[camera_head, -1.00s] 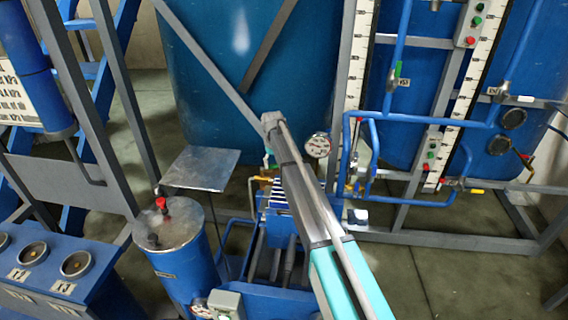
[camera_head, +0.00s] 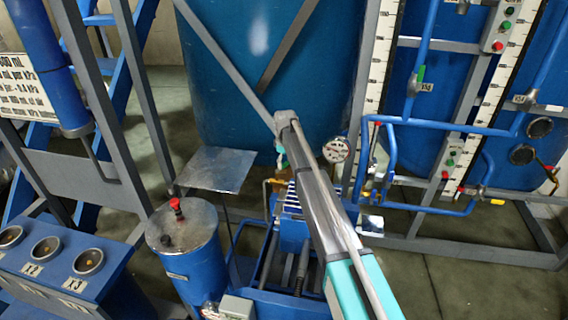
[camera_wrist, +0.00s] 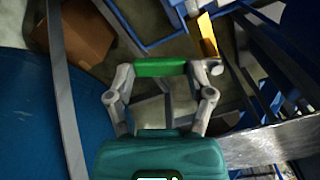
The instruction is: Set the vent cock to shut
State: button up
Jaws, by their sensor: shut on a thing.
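A green bar-shaped handle (camera_wrist: 160,67) lies crosswise between my fingertips in the wrist view; it looks like a cock's lever. My gripper (camera_wrist: 163,70) is shut on it, with one grey finger at each end. In the head view my arm reaches over the blue frame and hides most of the gripper. A small green patch (camera_head: 280,156) shows there beside the arm's end. No label is readable at the held handle, and the valve body under it cannot be made out.
A pressure gauge (camera_head: 336,150) and blue piping stand just right of my arm. A metal plate (camera_head: 215,169) and a blue canister (camera_head: 187,250) with a red knob are at left. A large blue tank (camera_head: 270,70) stands behind. Another green-handled valve (camera_head: 420,74) is at upper right.

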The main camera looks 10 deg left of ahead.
jog(key=n, duration=0.1)
jog(key=a+n, duration=0.1)
jog(key=n, duration=0.1)
jog(key=a+n, duration=0.1)
jog(key=n, duration=0.1)
jog(key=shift+w+a, duration=0.1)
jog(key=shift+w, duration=0.25)
jog(key=o, duration=1.3)
jog(key=shift+s, duration=0.1)
